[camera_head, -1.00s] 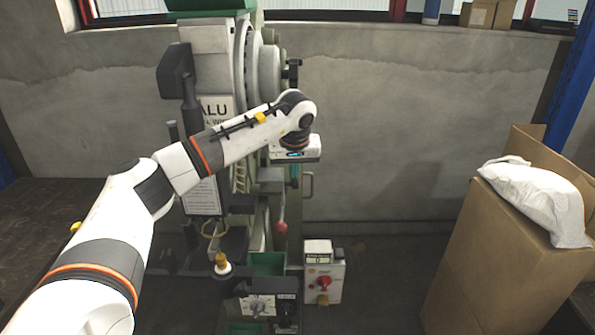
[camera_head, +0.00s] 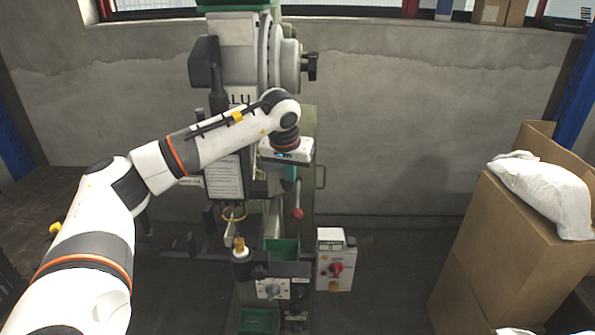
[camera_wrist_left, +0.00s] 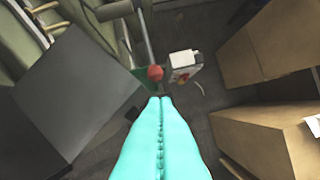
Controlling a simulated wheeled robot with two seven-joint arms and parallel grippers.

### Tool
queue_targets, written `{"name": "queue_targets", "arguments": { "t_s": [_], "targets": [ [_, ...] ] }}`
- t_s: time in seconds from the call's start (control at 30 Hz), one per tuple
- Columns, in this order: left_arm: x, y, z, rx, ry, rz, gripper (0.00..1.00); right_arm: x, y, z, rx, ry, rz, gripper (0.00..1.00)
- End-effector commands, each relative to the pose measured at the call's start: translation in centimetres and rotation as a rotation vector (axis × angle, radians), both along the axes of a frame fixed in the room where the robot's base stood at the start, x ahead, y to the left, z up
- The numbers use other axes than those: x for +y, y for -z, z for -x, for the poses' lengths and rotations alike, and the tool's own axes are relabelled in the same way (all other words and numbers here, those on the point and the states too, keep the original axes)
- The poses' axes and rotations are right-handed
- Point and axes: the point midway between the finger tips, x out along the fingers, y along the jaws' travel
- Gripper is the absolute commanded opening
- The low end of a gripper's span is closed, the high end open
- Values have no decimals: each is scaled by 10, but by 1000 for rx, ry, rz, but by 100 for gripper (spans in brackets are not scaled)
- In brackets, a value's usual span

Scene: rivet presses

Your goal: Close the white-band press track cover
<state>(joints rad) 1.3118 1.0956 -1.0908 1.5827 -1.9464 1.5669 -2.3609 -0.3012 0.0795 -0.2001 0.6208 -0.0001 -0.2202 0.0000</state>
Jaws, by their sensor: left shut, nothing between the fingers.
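The rivet press (camera_head: 235,60) stands against the wall in the head view, grey and green, with an ALU label partly hidden by my arm. My left gripper (camera_head: 291,180) is in front of the press column, shut and empty, above a red ball knob (camera_head: 297,213) on a lever. In the left wrist view its teal fingers (camera_wrist_left: 160,100) are pressed together, and the red knob (camera_wrist_left: 155,72) appears just beyond their tips. A flat grey panel (camera_wrist_left: 65,90) lies left of the fingers there. I cannot tell which part is the track cover, and no white band is clear. My right gripper is out of view.
A control box (camera_head: 336,262) with a red knob stands right of the press base. Green bins (camera_head: 282,250) sit at the base. Cardboard boxes (camera_head: 500,240) with a white bag (camera_head: 542,192) stand at the right. Floor between is clear.

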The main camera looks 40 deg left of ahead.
Motion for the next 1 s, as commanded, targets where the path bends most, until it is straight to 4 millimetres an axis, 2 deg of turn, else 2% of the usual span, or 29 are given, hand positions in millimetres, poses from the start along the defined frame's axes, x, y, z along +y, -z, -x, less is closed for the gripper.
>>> {"name": "queue_targets", "arguments": {
  "t_s": [0.4,1.0],
  "targets": [
    [14,1,20,2,-2,1,0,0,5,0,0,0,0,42],
    [19,1,25,2,-1,0,0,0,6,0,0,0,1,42]
  ]
}}
